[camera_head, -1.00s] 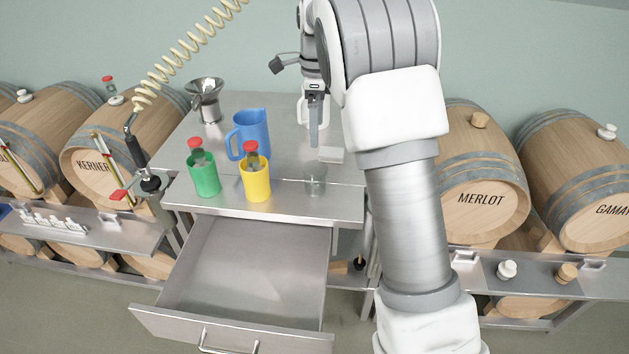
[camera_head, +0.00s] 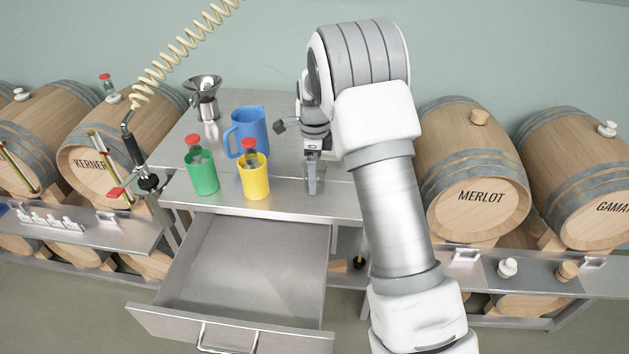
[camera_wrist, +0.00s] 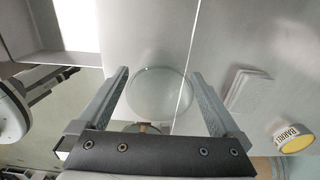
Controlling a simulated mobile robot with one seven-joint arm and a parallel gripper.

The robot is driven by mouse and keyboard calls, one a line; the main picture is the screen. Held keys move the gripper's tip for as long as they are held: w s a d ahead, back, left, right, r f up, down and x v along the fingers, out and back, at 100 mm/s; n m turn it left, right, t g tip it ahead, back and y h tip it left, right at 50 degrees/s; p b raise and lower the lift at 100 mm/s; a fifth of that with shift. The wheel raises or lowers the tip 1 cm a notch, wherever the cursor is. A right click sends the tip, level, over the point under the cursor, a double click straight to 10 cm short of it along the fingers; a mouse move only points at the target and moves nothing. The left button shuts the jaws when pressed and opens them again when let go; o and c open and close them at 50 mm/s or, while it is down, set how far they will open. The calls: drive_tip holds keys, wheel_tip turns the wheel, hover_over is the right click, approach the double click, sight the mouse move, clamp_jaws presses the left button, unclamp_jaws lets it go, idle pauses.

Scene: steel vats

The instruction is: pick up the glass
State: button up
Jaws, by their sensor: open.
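The glass (camera_wrist: 158,94) is clear and upright on the steel table. In the wrist view it lies between the two fingers of my gripper (camera_wrist: 163,100), seen from above. In the head view the glass (camera_head: 308,181) stands near the table's front edge, partly hidden behind my finger. My gripper (camera_head: 314,184) is open and points down at the glass. The fingers stand on either side of it; whether they touch it I cannot tell.
A yellow cup (camera_head: 254,178), a green cup (camera_head: 203,174) and a blue jug (camera_head: 245,132) stand left of the glass. A drawer (camera_head: 240,275) hangs open below the table (camera_head: 283,205). A pale block (camera_wrist: 252,92) lies right of my fingers in the wrist view.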

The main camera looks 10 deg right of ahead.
drive_tip(key=shift+f, duration=0.65)
clamp_jaws()
drive_tip(key=shift+r, duration=0.15)
wheel_tip(320, 180, up, 4)
drive_tip(key=shift+r, duration=0.15)
drive_tip(key=s+d+r, duration=0.6)
drive_tip(key=d, duration=0.4)
drive_tip(key=shift+r, duration=0.2)
